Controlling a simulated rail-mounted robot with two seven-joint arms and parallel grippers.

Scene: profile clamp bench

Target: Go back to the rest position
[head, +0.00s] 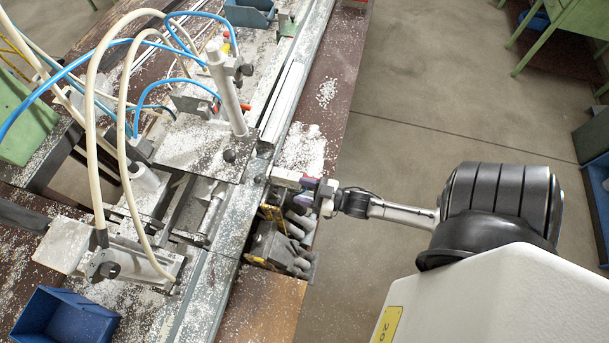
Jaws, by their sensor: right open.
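My right gripper (307,185) is at the front edge of the clamp bench, just right of the long metal rail (222,258). Its arm comes in from the right. The jaws are open, and I see no part held in them. They are small in the picture, and I cannot tell whether they touch the bench. Just below the gripper is a dark block with grey knobs or levers (284,250). My left gripper is not in view.
The clamp unit (205,150) with hoses stands left of the rail. A blue bin (65,318) sits at the lower left. White chips lie on the brown bench top (335,75). The floor (420,110) right of the bench is clear. Green tables (570,25) stand at the upper right.

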